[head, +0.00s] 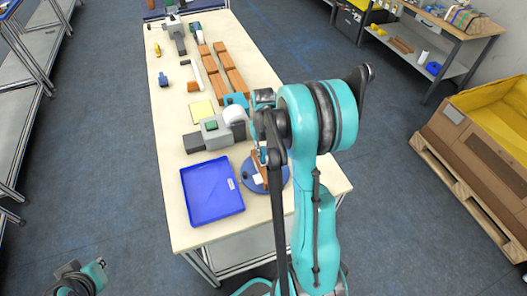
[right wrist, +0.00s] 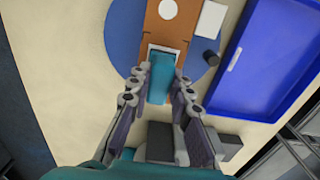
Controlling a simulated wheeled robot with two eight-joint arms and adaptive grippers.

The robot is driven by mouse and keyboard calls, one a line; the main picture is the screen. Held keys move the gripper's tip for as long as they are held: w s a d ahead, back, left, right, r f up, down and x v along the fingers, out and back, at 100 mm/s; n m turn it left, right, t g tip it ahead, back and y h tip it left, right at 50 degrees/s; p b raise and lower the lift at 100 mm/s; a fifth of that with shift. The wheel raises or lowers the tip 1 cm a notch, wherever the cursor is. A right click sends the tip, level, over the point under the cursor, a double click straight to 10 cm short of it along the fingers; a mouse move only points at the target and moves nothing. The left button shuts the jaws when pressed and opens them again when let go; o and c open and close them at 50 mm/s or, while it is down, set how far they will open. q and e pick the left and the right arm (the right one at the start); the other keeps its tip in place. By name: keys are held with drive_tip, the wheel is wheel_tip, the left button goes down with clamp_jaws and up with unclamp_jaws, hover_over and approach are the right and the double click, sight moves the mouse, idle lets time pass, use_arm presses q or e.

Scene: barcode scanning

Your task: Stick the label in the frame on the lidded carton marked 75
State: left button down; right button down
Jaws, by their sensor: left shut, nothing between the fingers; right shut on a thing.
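A brown carton (right wrist: 170,32) lies on a round blue disc (right wrist: 122,28); a white round spot and a pale rectangular outline show on its top. Its number is not readable. In the head view my arm partly covers the carton and the disc (head: 280,183). My right gripper (right wrist: 158,82) is shut on a teal piece (right wrist: 160,86), whose far end overlaps the pale outline at the carton's near end; I cannot tell if they touch. A label is not clearly distinguishable. My left gripper (head: 75,283) is shut and empty, low at the left, away from the table.
A blue tray (head: 212,192) lies beside the disc. A grey device (head: 211,134), a yellow pad (head: 201,110) and several brown blocks (head: 212,72) stand farther along the table (head: 180,226). A white square (right wrist: 210,18) and a dark cylinder (right wrist: 205,58) are near the carton.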

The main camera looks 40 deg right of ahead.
sight(264, 151)
drive_tip(key=shift+f+b, duration=0.55)
idle(1.4)
drive_tip(key=shift+r+p, duration=2.35)
drive_tip(key=shift+r, duration=1.2)
